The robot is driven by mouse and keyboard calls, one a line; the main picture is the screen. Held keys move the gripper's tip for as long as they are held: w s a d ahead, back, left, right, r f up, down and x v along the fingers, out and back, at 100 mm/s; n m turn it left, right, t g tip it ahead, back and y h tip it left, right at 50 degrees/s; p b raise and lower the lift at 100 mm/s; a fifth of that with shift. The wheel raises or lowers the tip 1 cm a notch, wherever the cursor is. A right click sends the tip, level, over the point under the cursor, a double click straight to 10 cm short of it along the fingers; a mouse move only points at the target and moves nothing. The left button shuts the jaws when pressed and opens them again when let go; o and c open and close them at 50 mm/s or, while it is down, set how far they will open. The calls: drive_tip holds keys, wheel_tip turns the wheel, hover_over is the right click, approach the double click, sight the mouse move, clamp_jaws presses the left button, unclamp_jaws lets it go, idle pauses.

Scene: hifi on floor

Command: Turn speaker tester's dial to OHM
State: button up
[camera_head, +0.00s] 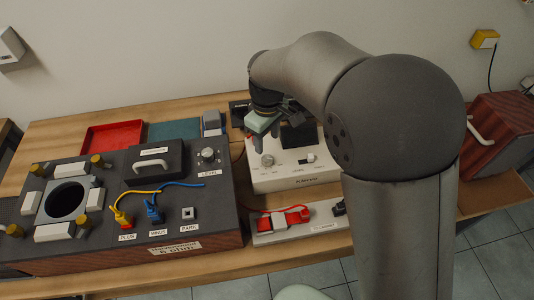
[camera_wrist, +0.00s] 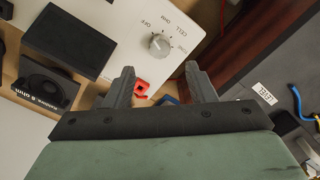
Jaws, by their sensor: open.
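The speaker tester (camera_head: 297,179) is a white box on the bench, right of the large dark console. Its round grey dial (camera_head: 267,160) is on the left of its top face. In the wrist view the dial (camera_wrist: 159,44) has printed labels around it, including OFF, OHM, CELL and TONE. I cannot tell reliably which label its mark points to. My gripper (camera_head: 264,143) is above the tester, near the dial. In the wrist view the fingers of my gripper (camera_wrist: 160,82) are spread and empty, with the dial beyond and between them, apart from both.
The dark console (camera_head: 210,225) has yellow and blue plugs, a lid with a handle and a LEVEL knob. A red tray (camera_head: 112,138) lies behind it. A low white unit with a red part (camera_head: 292,218) is in front of the tester. A reddish-brown box (camera_head: 500,130) stands at right.

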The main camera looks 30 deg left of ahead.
sight(267, 158)
wheel_tip(267, 158, down, 8)
drive_tip(key=shift+r+p, duration=0.1)
drive_tip(key=shift+p, duration=0.2)
drive_tip(key=c, duration=1)
